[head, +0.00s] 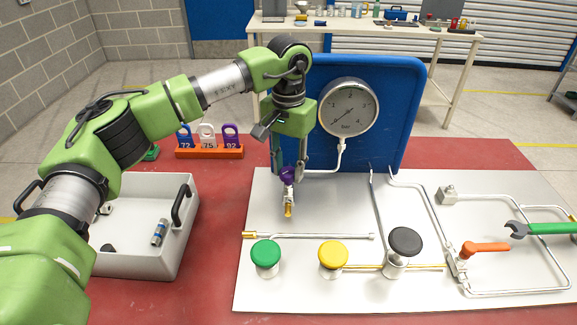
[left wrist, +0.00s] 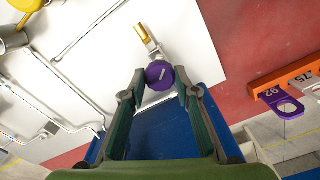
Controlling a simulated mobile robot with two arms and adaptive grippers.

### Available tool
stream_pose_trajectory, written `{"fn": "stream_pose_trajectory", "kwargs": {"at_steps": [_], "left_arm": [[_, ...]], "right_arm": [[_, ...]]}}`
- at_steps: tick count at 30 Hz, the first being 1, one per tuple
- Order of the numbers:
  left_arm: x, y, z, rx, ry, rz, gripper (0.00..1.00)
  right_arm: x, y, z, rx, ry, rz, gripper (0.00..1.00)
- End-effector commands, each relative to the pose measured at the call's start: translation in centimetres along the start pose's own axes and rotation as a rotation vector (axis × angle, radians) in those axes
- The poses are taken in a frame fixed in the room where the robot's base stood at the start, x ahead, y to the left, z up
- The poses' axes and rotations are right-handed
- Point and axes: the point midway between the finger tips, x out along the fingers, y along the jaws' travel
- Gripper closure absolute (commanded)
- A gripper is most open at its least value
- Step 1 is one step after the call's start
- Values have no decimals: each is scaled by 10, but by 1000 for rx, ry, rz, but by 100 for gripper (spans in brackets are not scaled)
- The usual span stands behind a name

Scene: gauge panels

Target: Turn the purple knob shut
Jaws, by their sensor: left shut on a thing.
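The purple knob (head: 288,173) sits on a small valve with a brass end, on the white panel (head: 330,215) below the pressure gauge. In the left wrist view the knob (left wrist: 160,74) is round with a pale bar mark on its top. My left gripper (head: 289,168) reaches down from above, its fingers on either side of the knob. In the left wrist view the fingertips (left wrist: 160,84) are shut on it, and the gripper partly covers the valve in the head view. My right gripper is not in view.
Green (head: 265,253), yellow (head: 333,254) and black (head: 406,241) knobs stand along the panel's front. An orange lever (head: 486,248) and a green-handled wrench (head: 545,229) are at right. A round gauge (head: 348,107) stands behind on a blue board. A grey bin (head: 150,263) is at left.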

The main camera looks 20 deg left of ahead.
Motion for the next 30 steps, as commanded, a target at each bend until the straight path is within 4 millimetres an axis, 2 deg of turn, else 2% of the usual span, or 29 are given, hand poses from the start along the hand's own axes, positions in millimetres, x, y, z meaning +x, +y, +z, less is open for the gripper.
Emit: {"fn": "stream_pose_trajectory", "kwargs": {"at_steps": [6,15,30], "left_arm": [[-2,0,-1,183,5,0,93],[-2,0,-1,359,6,0,93],[-2,0,-2,436,6,-1,93]], "right_arm": [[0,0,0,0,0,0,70],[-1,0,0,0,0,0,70],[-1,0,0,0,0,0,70]]}}
